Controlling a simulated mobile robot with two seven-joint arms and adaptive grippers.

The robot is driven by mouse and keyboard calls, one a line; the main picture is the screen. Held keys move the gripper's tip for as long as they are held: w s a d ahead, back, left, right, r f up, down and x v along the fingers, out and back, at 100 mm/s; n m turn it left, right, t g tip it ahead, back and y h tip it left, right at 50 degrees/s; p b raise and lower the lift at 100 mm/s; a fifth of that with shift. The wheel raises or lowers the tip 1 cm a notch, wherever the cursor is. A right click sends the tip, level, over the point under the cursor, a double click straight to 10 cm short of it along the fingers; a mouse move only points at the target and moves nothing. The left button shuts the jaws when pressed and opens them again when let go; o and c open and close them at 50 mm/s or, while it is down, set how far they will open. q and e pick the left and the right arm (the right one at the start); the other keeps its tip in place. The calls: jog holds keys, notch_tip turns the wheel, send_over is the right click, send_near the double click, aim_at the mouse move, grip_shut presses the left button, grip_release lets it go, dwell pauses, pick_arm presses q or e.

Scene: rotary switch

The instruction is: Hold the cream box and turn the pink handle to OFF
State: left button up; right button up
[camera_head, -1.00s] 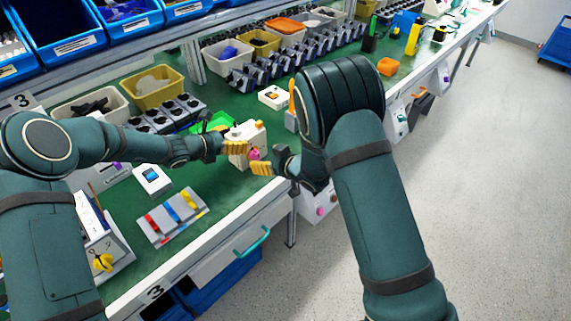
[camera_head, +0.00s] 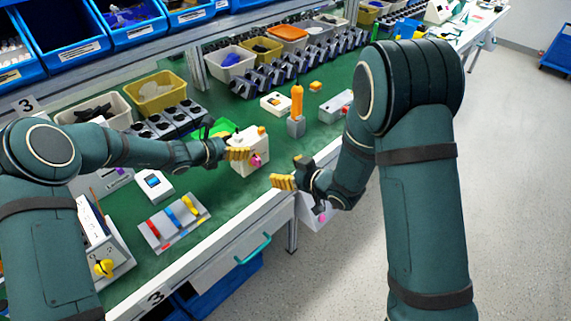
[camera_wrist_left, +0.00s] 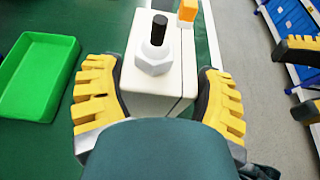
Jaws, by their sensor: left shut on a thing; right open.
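The cream box (camera_head: 246,140) stands on the green bench top near its front edge. The pink handle (camera_head: 256,160) is on its front face; its exact angle and any OFF mark are too small to read. My left gripper (camera_head: 236,154) is shut on the box from the left. In the left wrist view the box (camera_wrist_left: 172,82) sits between the yellow fingers of the left gripper (camera_wrist_left: 158,100), and the pink handle is hidden. My right gripper (camera_head: 290,176) is open and empty, to the right of the box and apart from the handle. Its fingers also show at the right edge of the left wrist view.
A green tray (camera_wrist_left: 40,75) lies beside the box. An orange-handled tool (camera_head: 297,105) stands behind it to the right. A panel with red, blue and yellow levers (camera_head: 172,222) and a white device (camera_head: 153,184) lie to the left. Bins line the back.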

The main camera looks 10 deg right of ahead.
pick_arm(q)
jog(key=o, duration=1.3)
jog(key=shift+c, duration=0.2)
jog(key=v, duration=1.2)
